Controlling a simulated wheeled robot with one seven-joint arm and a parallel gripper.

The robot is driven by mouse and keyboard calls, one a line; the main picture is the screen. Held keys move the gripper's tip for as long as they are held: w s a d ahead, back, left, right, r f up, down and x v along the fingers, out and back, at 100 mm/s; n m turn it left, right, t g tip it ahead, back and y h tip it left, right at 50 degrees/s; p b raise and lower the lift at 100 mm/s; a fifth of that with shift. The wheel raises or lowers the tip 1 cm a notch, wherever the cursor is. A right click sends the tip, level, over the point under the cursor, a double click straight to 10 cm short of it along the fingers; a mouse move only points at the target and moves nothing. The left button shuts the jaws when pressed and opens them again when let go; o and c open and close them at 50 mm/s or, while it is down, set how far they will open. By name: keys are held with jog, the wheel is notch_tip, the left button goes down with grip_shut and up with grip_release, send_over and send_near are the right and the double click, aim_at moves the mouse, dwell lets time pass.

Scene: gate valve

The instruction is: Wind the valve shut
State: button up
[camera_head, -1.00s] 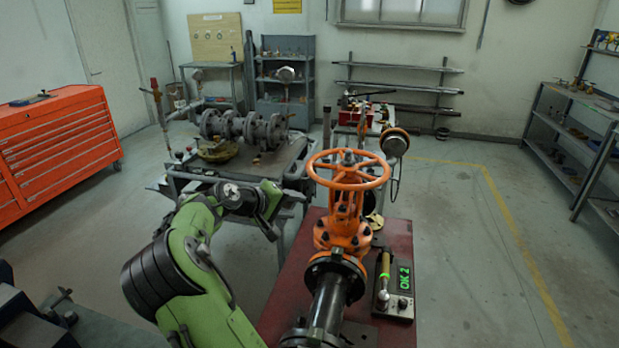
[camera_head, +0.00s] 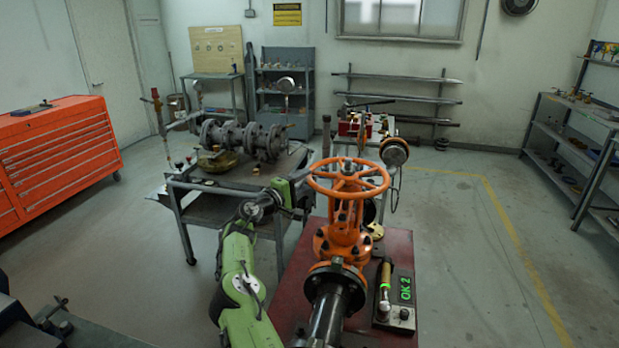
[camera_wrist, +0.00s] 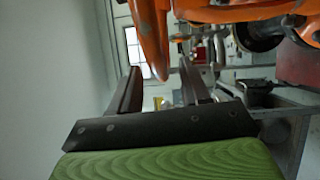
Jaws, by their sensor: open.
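The orange valve handwheel (camera_head: 376,191) lies roughly level on top of the upright orange valve body (camera_head: 343,235). My gripper (camera_head: 304,190) is at the left edge of the wheel in the head view, with its fingers small and partly hard to make out. In the wrist view my gripper (camera_wrist: 160,78) has its two dark fingers apart and nothing gripped. The orange wheel rim (camera_wrist: 150,35) shows close up, ahead of and partly over the gap between the fingers. I cannot tell whether they touch.
The valve's dark flanged pipe (camera_head: 330,310) runs forward on a red bench (camera_head: 290,300). A small panel with a green "OK 2" display (camera_head: 405,289) and a lever sits to its right. A grey workbench (camera_head: 215,182) with flanged parts stands left. Floor at right is clear.

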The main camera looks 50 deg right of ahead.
jog(key=d+p, duration=0.1)
jog(key=d, duration=0.1)
jog(key=shift+s+d+r, duration=0.1)
jog(key=shift+d, duration=0.3)
jog(key=shift+c, duration=0.3)
grip_shut()
